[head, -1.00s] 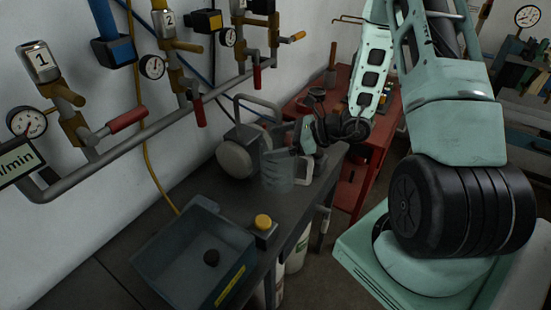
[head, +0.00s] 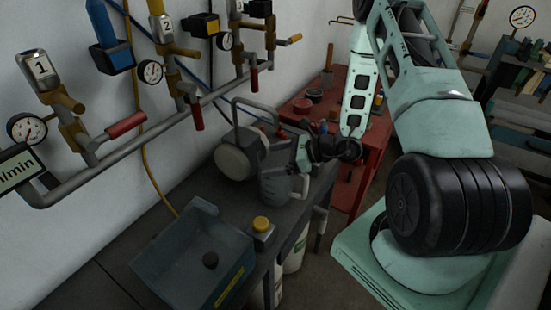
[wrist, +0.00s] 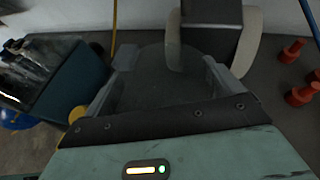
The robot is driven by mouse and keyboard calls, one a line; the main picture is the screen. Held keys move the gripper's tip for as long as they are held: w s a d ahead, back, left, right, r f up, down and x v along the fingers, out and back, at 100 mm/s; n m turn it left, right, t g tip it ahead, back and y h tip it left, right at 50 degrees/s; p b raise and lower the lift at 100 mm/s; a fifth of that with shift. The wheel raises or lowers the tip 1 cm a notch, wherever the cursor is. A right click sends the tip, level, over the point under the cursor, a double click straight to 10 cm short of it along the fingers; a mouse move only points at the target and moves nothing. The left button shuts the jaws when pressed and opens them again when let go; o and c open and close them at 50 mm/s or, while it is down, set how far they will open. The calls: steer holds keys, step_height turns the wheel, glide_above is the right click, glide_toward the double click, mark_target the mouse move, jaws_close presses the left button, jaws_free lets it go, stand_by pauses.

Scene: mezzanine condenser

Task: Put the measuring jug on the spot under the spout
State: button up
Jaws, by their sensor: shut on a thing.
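The measuring jug (head: 275,187) is a see-through grey vessel, seen in the head view over the dark bench. My gripper (head: 298,158) is shut on it, reaching in from the right. In the wrist view the jug (wrist: 165,78) fills the space between the two fingers of my gripper (wrist: 170,68). The jug looks roughly upright. I cannot tell whether its base touches the bench. I cannot make out the spout or the spot under it with certainty.
A blue-grey tray (head: 158,272) with a dark round piece inside stands at the front left. A yellow button on a box (head: 262,224) sits between tray and jug. A grey machine with a pale disc (head: 233,162) stands behind the jug. Valve pipes (head: 150,126) run along the wall.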

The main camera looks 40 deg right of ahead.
steer(key=o, duration=1.1)
steer(key=b+v, duration=0.3)
steer(key=v, duration=0.9)
steer(key=a+r+n+g+y, duration=0.35)
steer(key=a+n+g, duration=0.3)
steer(key=a, duration=0.55)
steer(key=s+a+r+n+g+h, duration=0.1)
steer(key=s+a+n+h, duration=0.3)
steer(key=n, duration=0.5)
steer(key=s+a+r+n+g+h, duration=0.1)
steer(key=s+a+r+n+h, duration=0.3)
steer(key=a+n, duration=0.5)
steer(key=s+a+r+n+g+h, duration=0.1)
steer(key=s+a+r+n+h, duration=0.2)
steer(key=s+a+n, duration=0.4)
steer(key=shift+s+r+n+g+h, duration=0.15)
steer(key=shift+s+n+h, duration=0.15)
steer(key=shift+n, duration=0.65)
steer(key=shift+s+n+g+h, duration=0.15)
steer(key=shift+s+n, duration=0.15)
steer(key=shift+n, duration=0.6)
